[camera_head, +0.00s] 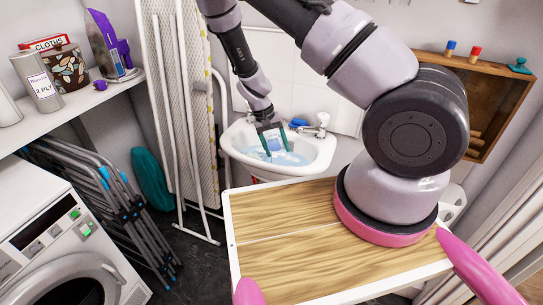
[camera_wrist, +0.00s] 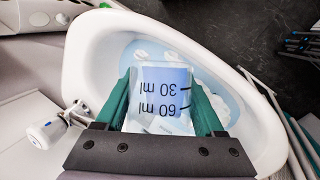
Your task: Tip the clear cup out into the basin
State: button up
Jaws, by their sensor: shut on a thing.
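My gripper (camera_head: 277,151) is shut on the clear cup (camera_wrist: 160,110), with one green finger on each side of it. The cup shows in the wrist view with dark "30 ml" and "60 ml" marks, which read upside down there. A blue patch and pale shapes show in or through its clear wall; I cannot tell which. The white basin (camera_head: 318,158) lies below the gripper and holds pale blue water with white patches. In the wrist view the basin (camera_wrist: 82,62) surrounds the cup. In the head view the cup is small, and its tilt is hard to tell.
A tap (camera_head: 320,124) and a blue item (camera_head: 299,122) sit at the basin's back rim. An ironing board (camera_head: 180,90) stands left of the basin. A wood-topped surface (camera_head: 285,265) is in front. A washer or dryer (camera_head: 60,245) stands at the left.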

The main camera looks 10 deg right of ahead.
jog(key=shift+w+f+g, duration=0.35)
jog(key=shift+f+g, duration=0.25)
jog(key=shift+f, duration=0.25)
jog(key=shift+r+n+g+p, duration=0.3)
jog(key=shift+r+g+p, duration=0.25)
jog(key=shift+r+g, duration=0.4)
dwell(0.8)
jog(key=shift+r+g, duration=0.15)
jog(key=shift+g, duration=0.1)
dwell(0.3)
